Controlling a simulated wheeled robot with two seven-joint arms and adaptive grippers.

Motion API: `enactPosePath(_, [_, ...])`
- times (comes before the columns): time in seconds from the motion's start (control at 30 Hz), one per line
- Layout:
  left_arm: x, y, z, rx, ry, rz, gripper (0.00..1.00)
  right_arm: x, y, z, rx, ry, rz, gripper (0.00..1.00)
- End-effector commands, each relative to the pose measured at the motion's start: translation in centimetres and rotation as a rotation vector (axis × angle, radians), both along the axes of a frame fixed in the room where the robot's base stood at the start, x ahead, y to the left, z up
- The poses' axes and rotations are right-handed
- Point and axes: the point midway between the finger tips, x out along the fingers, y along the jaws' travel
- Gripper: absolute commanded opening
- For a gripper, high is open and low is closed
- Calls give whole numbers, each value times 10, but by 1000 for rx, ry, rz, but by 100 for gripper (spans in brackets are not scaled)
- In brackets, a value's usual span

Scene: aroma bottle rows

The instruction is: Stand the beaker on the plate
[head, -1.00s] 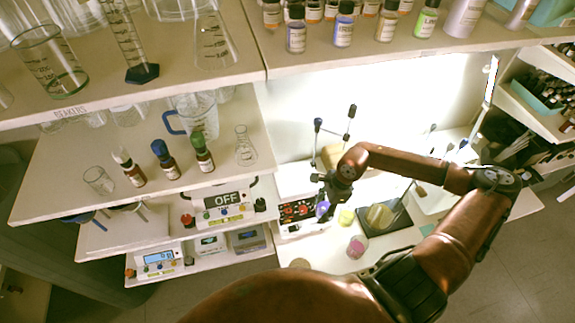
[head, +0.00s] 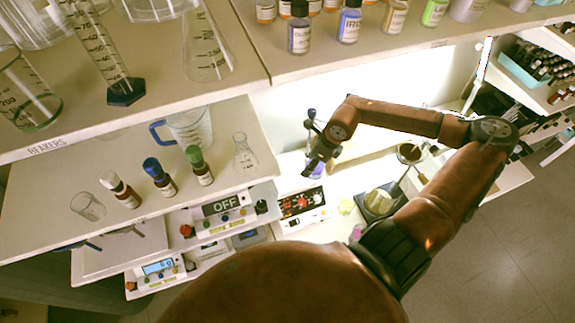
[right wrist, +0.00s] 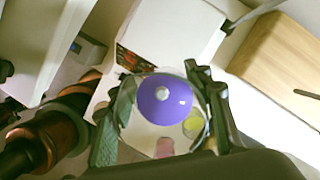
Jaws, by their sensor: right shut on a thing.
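The beaker with purple contents (head: 315,171) is held in my right gripper (head: 313,166). In the right wrist view the beaker (right wrist: 165,98) is seen from above, with a pale spot in the purple, between the two fingers (right wrist: 165,112). The plate appears to be the white top of a device with a dark control panel (head: 302,203). In the right wrist view its white top (right wrist: 175,35) lies just beyond the beaker. The beaker looks raised near the plate; I cannot tell whether it overhangs it. My left gripper is not in view.
A small yellow container (head: 346,207) and a pink one (head: 357,232) stand on the bench in front. A dark-based device (head: 378,215) holds a yellowish vessel to the right. Shelves with glassware and dropper bottles (head: 159,177) lie left. An upper bottle shelf (head: 345,55) overhangs.

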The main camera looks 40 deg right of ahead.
Motion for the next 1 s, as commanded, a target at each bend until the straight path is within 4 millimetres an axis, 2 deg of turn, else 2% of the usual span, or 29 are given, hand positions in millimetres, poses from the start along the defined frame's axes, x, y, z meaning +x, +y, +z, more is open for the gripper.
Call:
enactPosePath(0.37, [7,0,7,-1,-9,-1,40,64,13,-23,6,-5,6,16])
enactPosePath(0.53, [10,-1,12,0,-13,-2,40,87,15,-56,4,-2,4,16])
enactPosePath(0.63, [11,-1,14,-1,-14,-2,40,96,16,-68,3,-2,5,16])
enactPosePath(0.9, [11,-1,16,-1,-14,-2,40,108,18,-85,2,0,6,16])
enactPosePath(1.0, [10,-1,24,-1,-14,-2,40,105,17,-100,2,3,4,16])
